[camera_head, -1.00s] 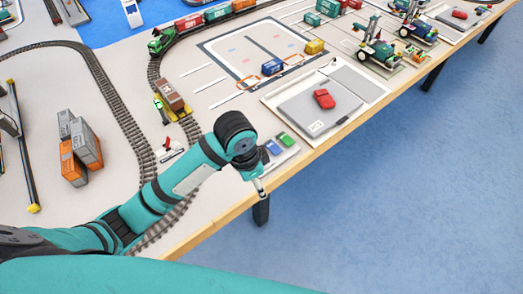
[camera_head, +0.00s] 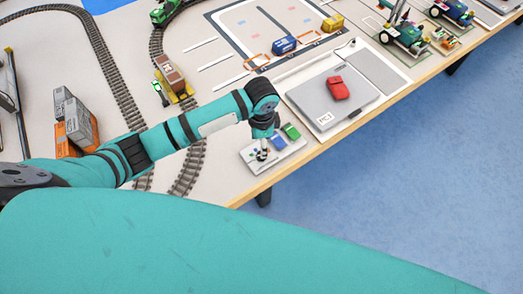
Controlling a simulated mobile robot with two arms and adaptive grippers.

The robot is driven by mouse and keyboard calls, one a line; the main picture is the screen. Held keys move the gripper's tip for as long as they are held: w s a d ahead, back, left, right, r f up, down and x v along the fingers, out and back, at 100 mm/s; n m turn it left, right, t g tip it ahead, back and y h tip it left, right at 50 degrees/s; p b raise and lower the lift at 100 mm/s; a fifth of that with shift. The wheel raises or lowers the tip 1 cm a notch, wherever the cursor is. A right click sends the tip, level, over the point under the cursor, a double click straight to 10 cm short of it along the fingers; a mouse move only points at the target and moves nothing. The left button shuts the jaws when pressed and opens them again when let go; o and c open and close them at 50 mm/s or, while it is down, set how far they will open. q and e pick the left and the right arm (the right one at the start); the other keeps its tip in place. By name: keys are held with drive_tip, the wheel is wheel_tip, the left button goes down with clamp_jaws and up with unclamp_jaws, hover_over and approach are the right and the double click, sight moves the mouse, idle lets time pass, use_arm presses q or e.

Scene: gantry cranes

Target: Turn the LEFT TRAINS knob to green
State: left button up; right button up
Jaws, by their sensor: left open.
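A small light grey control panel (camera_head: 293,150) lies near the table's front edge, with a blue patch (camera_head: 278,141) and a green patch (camera_head: 291,131) on it. My left gripper (camera_head: 262,155) points down over the left part of this panel and is open. The LEFT TRAINS knob cannot be told apart at this size; the gripper and wrist cover part of the panel, and no lettering on it is readable. Whether the fingertips touch anything there cannot be told. My right gripper is not in view.
A grey laptop-like case (camera_head: 320,100) with a red object (camera_head: 337,88) on it lies right of the panel. Train tracks (camera_head: 100,60), a rail wagon (camera_head: 172,82) and grey and orange containers (camera_head: 78,120) are to the left. Blue floor (camera_head: 400,190) lies beyond the table edge.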

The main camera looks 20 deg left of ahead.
use_arm(q)
wheel_tip(320, 180, down, 5)
drive_tip(key=shift+s+r, duration=0.1)
drive_tip(key=shift+s, duration=0.05)
drive_tip(key=shift+f, duration=0.9)
drive_tip(key=c, duration=0.6)
clamp_jaws()
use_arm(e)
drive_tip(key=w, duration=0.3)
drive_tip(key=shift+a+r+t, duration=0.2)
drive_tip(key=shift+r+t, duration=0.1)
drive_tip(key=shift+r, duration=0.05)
